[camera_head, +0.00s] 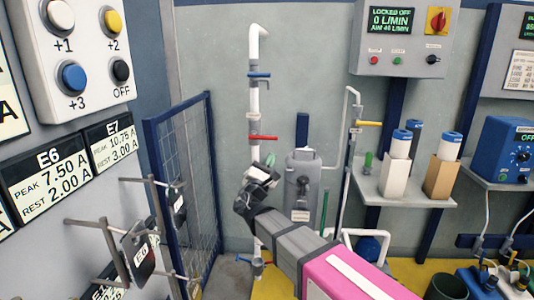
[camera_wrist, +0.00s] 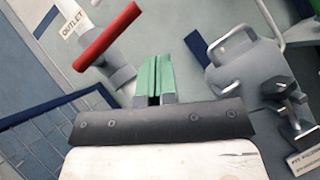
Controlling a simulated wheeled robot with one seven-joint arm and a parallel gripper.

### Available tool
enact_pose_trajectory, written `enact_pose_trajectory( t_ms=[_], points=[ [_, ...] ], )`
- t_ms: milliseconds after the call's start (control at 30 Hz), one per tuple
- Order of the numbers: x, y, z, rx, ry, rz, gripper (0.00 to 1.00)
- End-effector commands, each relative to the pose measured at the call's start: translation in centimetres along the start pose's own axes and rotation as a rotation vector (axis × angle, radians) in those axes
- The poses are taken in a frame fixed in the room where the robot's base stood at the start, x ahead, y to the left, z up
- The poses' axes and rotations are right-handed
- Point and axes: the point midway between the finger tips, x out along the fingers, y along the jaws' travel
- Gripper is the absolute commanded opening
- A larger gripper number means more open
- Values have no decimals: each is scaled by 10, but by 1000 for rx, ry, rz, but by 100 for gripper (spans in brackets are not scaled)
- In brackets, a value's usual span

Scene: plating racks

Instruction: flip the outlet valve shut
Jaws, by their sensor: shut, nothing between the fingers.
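The outlet valve's red lever (camera_head: 263,137) sits on the white vertical pipe (camera_head: 254,100) and points sideways to the right, across the pipe. In the wrist view the red lever (camera_wrist: 107,37) is at upper left, beside a tag (camera_wrist: 72,24) reading OUTLET. My gripper (camera_head: 269,160) is just below the lever in the head view. Its green fingers (camera_wrist: 153,78) are together and empty, to the right of the lever and apart from it in the wrist view. The exact depth gap cannot be told.
A blue-handled valve (camera_head: 259,75) is higher on the pipe. A grey filter housing (camera_head: 302,185) stands close on the right, also in the wrist view (camera_wrist: 250,70). A blue-framed mesh panel (camera_head: 187,180) is on the left. A yellow lever (camera_head: 364,124) is farther right.

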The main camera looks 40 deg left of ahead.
Motion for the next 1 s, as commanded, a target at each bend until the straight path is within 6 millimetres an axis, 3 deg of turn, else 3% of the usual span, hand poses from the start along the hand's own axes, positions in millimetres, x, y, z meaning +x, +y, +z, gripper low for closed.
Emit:
enact_pose_trajectory(
  t_ms=[200,500,867,1000],
  points=[
    [-46,-16,4,0,2,1,0],
    [-87,-29,6,0,1,1,0],
    [-94,-34,5,0,1,-5,0],
    [-82,-60,2,6,12,-68,0]
  ],
)
